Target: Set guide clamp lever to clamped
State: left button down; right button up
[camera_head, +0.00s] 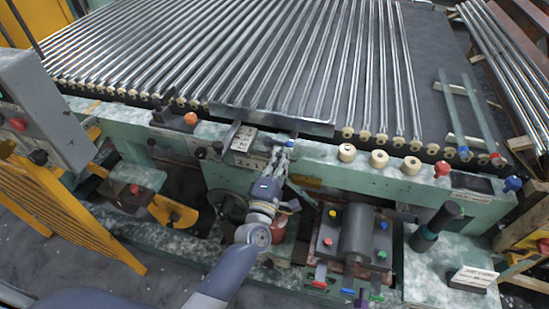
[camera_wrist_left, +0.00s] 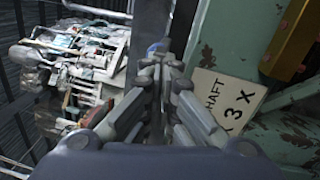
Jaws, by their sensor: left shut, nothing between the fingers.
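My left gripper (camera_head: 283,152) reaches up to the front of the green machine, fingers shut and empty. A blue knob (camera_head: 290,157) sits right at its fingertips, just below the machine's top rail; I take it as the end of the guide clamp lever, but no label confirms this. In the left wrist view the shut fingers (camera_wrist_left: 160,62) point at the blue knob (camera_wrist_left: 156,48), which is partly hidden behind them. I cannot tell whether they touch, nor how the lever is set. My right gripper is not in view.
A white label plate (camera_head: 244,138) is left of the gripper; a label (camera_wrist_left: 228,98) also shows in the wrist view. An orange knob (camera_head: 191,118), a dark cylinder block (camera_head: 356,233) and a grey control box (camera_head: 38,105) stand around.

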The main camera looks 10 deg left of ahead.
pick_arm(q)
jog(key=shift+w+d+b, duration=0.3)
jog(key=shift+w+d, duration=0.3)
jog(key=shift+w, duration=0.05)
jog(key=shift+w+d, duration=0.1)
jog(key=shift+w, duration=0.05)
dwell(0.4)
